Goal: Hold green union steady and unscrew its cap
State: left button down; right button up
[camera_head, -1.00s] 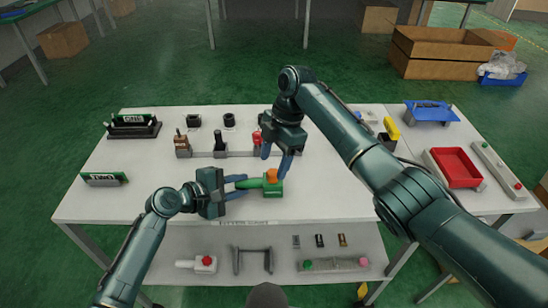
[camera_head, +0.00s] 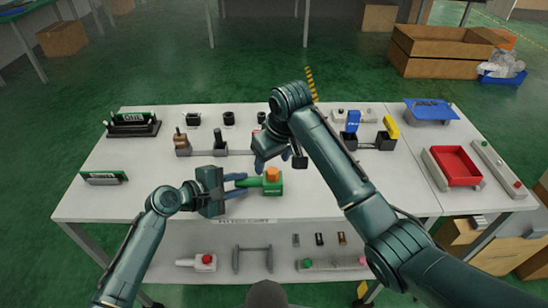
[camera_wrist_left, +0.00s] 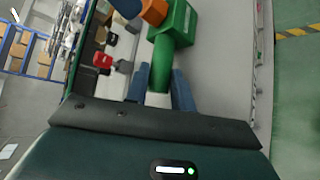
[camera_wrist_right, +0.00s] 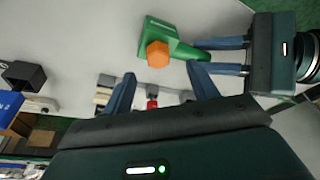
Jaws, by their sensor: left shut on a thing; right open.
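The green union (camera_head: 272,187) is near the front middle of the table, with its orange cap (camera_head: 272,174) on top. My left gripper (camera_head: 241,182) is shut on the union's narrow green stem, from the left. The right wrist view also shows the left fingers on this stem (camera_wrist_right: 187,49). My right gripper (camera_head: 275,161) is open and empty, just behind the cap. In the right wrist view the orange cap (camera_wrist_right: 158,54) lies just beyond the open fingertips, and not clearly between them. In the left wrist view a blue finger shows beside the cap (camera_wrist_left: 153,12).
Several lever fixtures stand behind, among them blue (camera_head: 352,122) and yellow (camera_head: 391,127) levers at right. A red tray (camera_head: 456,168) and a blue tray (camera_head: 431,111) are further right. A green-signed holder (camera_head: 103,178) is at left. The table's front strip is clear.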

aim_at(273, 171)
dwell(0.4)
jog(key=shift+f, duration=1.5)
jog(key=shift+c, duration=0.6)
